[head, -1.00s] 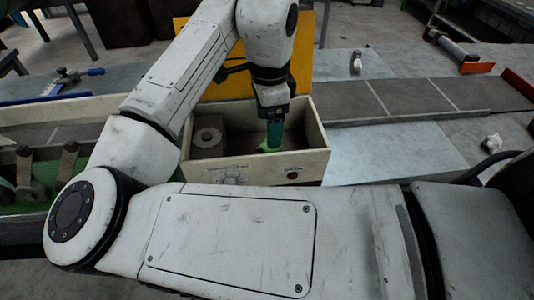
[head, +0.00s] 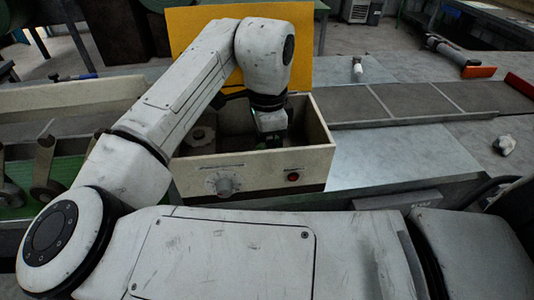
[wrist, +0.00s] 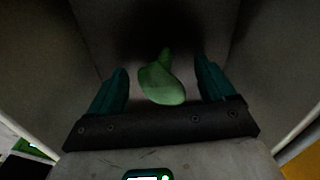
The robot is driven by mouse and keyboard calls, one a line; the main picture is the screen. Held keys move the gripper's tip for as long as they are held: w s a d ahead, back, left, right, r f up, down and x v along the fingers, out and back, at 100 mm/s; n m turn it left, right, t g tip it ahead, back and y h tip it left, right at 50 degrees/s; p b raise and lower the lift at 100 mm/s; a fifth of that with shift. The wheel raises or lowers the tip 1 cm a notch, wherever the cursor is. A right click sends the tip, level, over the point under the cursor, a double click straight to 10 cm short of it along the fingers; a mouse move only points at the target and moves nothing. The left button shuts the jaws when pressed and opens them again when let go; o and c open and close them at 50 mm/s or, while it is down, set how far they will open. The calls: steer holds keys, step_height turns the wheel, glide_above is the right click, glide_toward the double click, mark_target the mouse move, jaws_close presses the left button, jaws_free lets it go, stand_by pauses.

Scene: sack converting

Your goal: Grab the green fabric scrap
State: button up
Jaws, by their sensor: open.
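The green fabric scrap (wrist: 163,88) shows in the wrist view as a pale green rounded piece with a narrow tip. It lies inside the box (head: 322,130), between the two dark teal fingers of my gripper (wrist: 160,70). The fingers stand apart on either side, with a gap to the scrap on both sides. In the head view my gripper (head: 271,140) reaches down into the box near its front wall. The scrap cannot be made out there, hidden by the front wall and the gripper.
A roll (head: 202,137) sits inside at left. A grey conveyor (head: 410,100) runs right. A green-bedded trough (head: 65,165) lies left.

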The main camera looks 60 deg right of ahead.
steer(key=c, duration=1.1)
steer(key=shift+r, duration=0.1)
